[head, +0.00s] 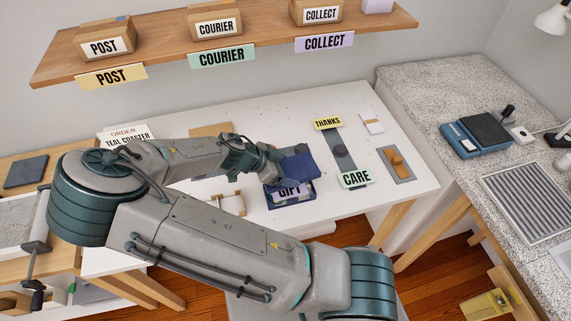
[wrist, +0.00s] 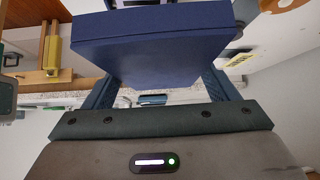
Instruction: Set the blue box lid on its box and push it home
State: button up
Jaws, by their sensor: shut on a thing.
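The blue box lid (head: 299,167) is held in my gripper (head: 277,165) above the white table, over the back part of the box. The lid fills the upper middle of the wrist view (wrist: 150,45), with a finger on each side of it. The blue box (head: 289,201) stands below on the table, with a GIFT label on its front and something pale inside. The lid looks tilted and apart from the box. The lid and gripper hide the back of the box.
A THANKS card (head: 328,123) and a CARE card (head: 356,179) lie right of the box, with a dark strip between them. A grey board with an orange piece (head: 396,162) lies further right. A shelf (head: 230,45) with several boxes hangs above. The table's front right is clear.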

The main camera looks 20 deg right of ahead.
aim_at(294, 189)
jog(key=shift+s+a+f+m+g, duration=0.1)
jog(key=shift+s+f+m+g, duration=0.1)
jog(key=shift+s+m+g, duration=0.45)
jog(key=shift+s, duration=0.1)
jog(key=shift+a, duration=0.1)
jog(key=shift+f+b, duration=1.7)
jog(key=shift+f, duration=0.8)
jog(key=shift+f+b, duration=0.35)
jog(key=shift+f, duration=0.2)
jog(key=o, duration=0.9)
